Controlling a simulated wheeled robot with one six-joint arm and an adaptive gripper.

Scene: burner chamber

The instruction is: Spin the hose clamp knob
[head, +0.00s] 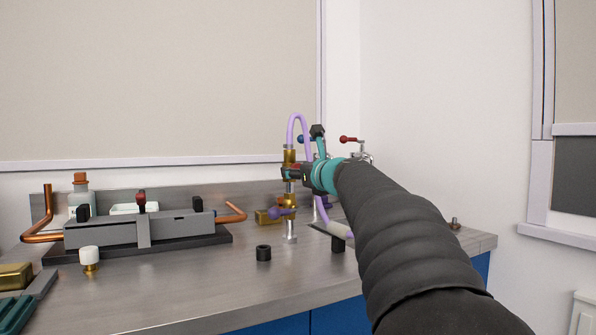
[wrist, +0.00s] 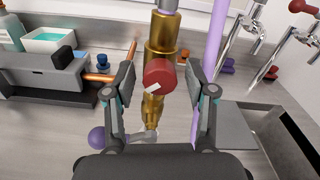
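A red round knob (wrist: 158,74) with a white mark sits on the front of an upright brass fitting (wrist: 158,38) in the wrist view. I take it for the clamp knob, though no label shows this. My gripper (wrist: 161,82) is open, with one finger on each side of the knob and a visible gap on both sides. In the head view my gripper (head: 291,173) is at the brass column (head: 289,157) and mostly hides the knob. A purple hose (head: 297,124) loops above the column, and it also runs behind my right finger in the wrist view (wrist: 214,32).
A purple knob (head: 279,212) sticks out low on the column. A grey burner block (head: 143,230) with copper pipes stands at left on the metal bench (head: 190,290). Chrome taps (wrist: 262,55) stand at right.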

